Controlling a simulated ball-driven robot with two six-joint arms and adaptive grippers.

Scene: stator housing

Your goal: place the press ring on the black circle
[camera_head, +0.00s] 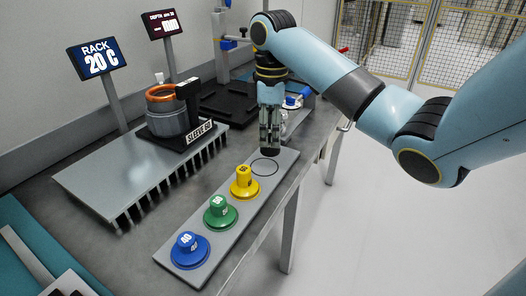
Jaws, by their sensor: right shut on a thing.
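My right gripper (269,138) points straight down over the far end of a grey strip plate (223,229). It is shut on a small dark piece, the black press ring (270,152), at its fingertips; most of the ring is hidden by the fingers. A thin black circle (265,167) is drawn on the plate just below and in front of the ring. The circle is bare, and the ring appears a little above the plate. My left gripper is not in view.
Yellow (244,184), green (220,212) and blue (189,249) knobbed pieces stand on the same plate. A finned rack (110,180) bears a cylindrical housing with an orange rim (163,92) and a "SLEEVE" label. A blue-and-white piece (293,101) stands behind the gripper.

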